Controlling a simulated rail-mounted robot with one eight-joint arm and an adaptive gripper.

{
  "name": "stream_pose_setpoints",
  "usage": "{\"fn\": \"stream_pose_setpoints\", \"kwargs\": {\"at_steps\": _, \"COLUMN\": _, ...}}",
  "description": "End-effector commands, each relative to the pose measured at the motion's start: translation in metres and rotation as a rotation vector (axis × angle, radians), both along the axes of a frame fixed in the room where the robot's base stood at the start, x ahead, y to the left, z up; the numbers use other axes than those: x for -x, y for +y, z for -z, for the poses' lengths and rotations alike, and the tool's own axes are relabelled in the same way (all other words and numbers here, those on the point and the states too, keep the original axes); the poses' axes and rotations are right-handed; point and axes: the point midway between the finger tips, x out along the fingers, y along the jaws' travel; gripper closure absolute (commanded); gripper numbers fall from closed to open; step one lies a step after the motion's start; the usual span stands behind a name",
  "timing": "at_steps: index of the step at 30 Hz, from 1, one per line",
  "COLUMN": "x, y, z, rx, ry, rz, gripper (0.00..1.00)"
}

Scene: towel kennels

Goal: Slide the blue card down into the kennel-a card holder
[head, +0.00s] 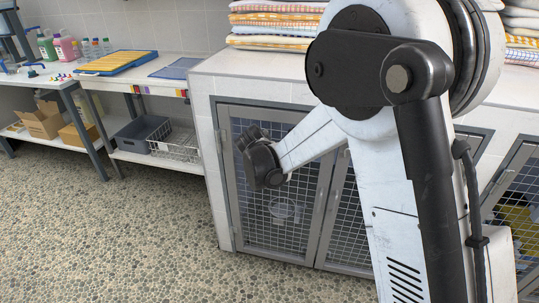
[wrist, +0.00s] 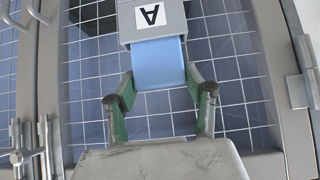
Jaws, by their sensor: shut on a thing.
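The blue card (wrist: 160,58) is in the wrist view, its upper end in the picture meeting the mouth of a grey card holder (wrist: 187,30). The holder bears a white label with a black A, upside down in this view. How deep the card sits is hidden by the holder. My gripper (wrist: 159,80) is shut on the card, a green-padded finger at each side edge. In the head view my gripper (head: 262,163) is dark and in front of the left kennel door; the card and holder cannot be made out there.
The mesh kennel door (head: 275,205) lies close behind my gripper. A latch (wrist: 32,148) and a hinge (wrist: 300,88) flank the mesh in the wrist view. Folded towels (head: 277,22) lie on the counter. A shelf table (head: 130,90) stands left; the pebbled floor (head: 110,230) is clear.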

Motion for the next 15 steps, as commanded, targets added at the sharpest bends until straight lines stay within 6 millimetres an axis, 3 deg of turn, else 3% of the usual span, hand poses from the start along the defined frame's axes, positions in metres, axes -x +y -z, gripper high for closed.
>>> {"fn": "stream_pose_setpoints", "kwargs": {"at_steps": 15, "x": 0.0000, "y": 0.0000, "z": 0.0074, "rx": 0.000, "ry": 0.000, "rz": 0.000, "gripper": 0.76}}
